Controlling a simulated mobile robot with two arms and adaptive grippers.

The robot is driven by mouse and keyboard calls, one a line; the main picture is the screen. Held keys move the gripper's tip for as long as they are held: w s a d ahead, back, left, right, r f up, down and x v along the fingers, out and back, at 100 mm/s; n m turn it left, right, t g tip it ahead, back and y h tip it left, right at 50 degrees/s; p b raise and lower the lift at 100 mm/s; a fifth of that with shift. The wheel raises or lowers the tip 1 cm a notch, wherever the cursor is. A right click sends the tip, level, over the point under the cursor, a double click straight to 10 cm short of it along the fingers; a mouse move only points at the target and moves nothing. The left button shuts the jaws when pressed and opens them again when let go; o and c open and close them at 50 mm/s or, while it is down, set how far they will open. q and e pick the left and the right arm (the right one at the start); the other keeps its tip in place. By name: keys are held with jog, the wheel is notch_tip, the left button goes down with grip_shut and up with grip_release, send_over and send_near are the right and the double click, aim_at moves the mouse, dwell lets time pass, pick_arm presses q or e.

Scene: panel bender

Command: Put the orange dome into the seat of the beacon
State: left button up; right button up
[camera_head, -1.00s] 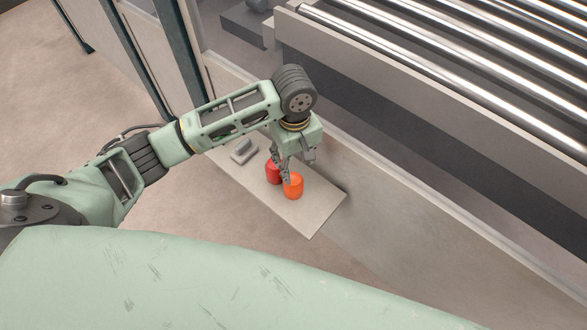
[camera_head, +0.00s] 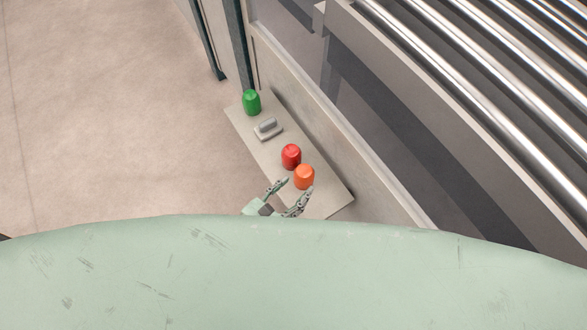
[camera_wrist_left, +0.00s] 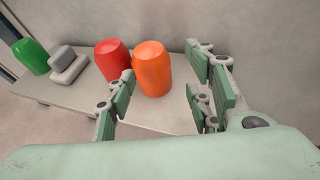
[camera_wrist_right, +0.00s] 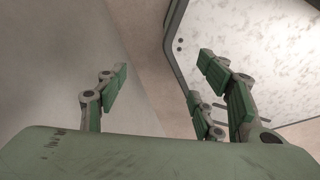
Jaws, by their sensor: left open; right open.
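The orange dome (camera_head: 304,177) stands upright on a narrow pale shelf, close beside the red dome (camera_head: 291,155). A grey stepped block (camera_head: 267,128) sits further along; I cannot tell whether it is the beacon's seat. My left gripper (camera_head: 296,187) is open at the near side of the orange dome. In the left wrist view the orange dome (camera_wrist_left: 153,70) appears ahead, between the spread fingers (camera_wrist_left: 162,92), with the red dome (camera_wrist_left: 112,60) to its left. My right gripper (camera_wrist_right: 155,88) is open and empty, away from the domes.
A green dome (camera_head: 251,102) stands at the far end of the shelf (camera_head: 325,195). A machine wall runs along the shelf's right side, with a roller bed (camera_head: 450,70) above. The floor (camera_head: 120,120) left of the shelf is clear.

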aim_at(298, 182)
pick_arm(q)
jog(key=shift+s+a+f+n+y, duration=0.25)
jog(key=shift+a+f+n+y, duration=0.15)
jog(key=shift+a, duration=0.1)
jog(key=shift+w+f, duration=0.2)
jog(key=x, duration=0.6)
jog(key=shift+w, duration=0.25)
jog(key=shift+w+d+f, duration=0.15)
jog(key=shift+w, duration=0.05)
jog(key=c, duration=0.9)
notch_tip(298, 182, up, 10)
jog(key=p, duration=0.8)
pick_arm(e)
notch_tip(298, 182, up, 8)
jog(key=a, duration=0.1)
jog(key=shift+s, duration=0.35)
